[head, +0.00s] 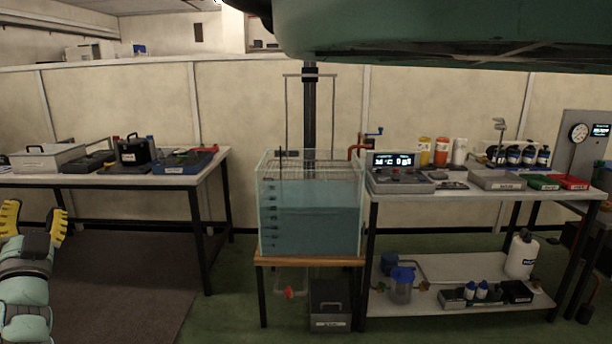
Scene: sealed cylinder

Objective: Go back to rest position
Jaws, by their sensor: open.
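My gripper (38,220) is at the lower left of the head view, pointing up, with its yellow ribbed fingers spread apart. It is open and nothing shows between the fingers. It appears in front of the left table and apart from the things on it. A clear tank (311,222) partly filled with blue water stands on a wooden-topped stand in the middle. No sealed cylinder can be made out.
A left table (190,181) holds boxes, a black case (137,150) and a blue tray (184,163). A right bench (470,192) carries a control box (399,181), bottles and trays, with a white jug (522,255) on its lower shelf. Green floor shows between the tables.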

